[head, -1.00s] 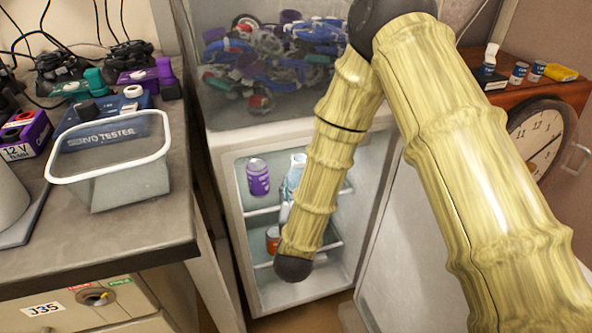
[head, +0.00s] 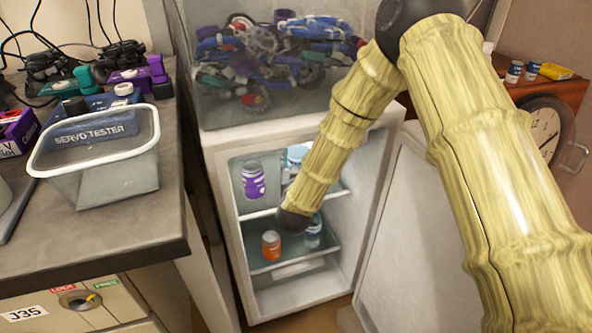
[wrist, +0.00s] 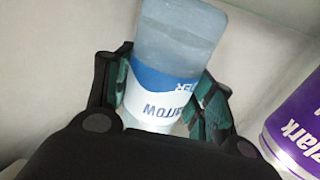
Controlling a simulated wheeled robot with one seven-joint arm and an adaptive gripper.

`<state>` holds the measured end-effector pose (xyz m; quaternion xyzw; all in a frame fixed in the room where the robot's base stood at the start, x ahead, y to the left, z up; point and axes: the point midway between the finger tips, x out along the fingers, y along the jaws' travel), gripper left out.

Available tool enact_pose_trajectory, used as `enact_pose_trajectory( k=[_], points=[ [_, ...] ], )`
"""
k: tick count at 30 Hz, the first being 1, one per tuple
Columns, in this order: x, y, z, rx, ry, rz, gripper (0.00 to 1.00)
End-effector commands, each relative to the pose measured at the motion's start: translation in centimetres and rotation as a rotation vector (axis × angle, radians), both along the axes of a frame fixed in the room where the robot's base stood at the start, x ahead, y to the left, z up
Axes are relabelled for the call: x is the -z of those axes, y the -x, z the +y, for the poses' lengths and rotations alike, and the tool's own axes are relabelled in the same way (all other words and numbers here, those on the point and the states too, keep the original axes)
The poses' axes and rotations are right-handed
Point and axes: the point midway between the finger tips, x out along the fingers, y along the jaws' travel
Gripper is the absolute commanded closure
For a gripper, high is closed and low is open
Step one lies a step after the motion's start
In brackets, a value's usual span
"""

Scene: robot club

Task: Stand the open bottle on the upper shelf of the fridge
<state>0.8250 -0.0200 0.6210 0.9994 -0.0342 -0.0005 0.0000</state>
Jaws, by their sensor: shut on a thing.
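My gripper (wrist: 168,95) is shut around a pale blue-grey bottle (wrist: 180,40) with a blue and white label, seen close up in the wrist view. In the head view, part of a pale blue bottle (head: 297,153) shows beside my arm at upper-shelf height; my arm hides the rest and the gripper. The open fridge (head: 222,195) has an upper shelf (head: 258,213). A purple can (head: 253,181) stands on it, left of the bottle, and shows at the wrist view's right edge (wrist: 298,128). I cannot tell whether the held bottle touches the shelf.
An orange can (head: 271,246) and a blue bottle (head: 312,232) stand lower in the fridge. The fridge door (head: 400,240) is swung open to the right. A clear bin of parts (head: 270,100) sits on top. A workbench (head: 120,245) with a clear tub (head: 117,185) is at left.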

Motion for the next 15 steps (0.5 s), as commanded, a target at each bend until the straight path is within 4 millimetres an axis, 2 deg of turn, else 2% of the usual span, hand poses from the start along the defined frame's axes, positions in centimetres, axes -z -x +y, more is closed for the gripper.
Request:
enact_pose_trajectory(
  k=[7, 15],
  points=[
    [3.1, -0.2, 0.0, 0.001, 0.000, 0.001, 0.73],
    [3.5, -0.2, 0.0, 0.001, 0.000, -0.001, 0.73]
  ],
)
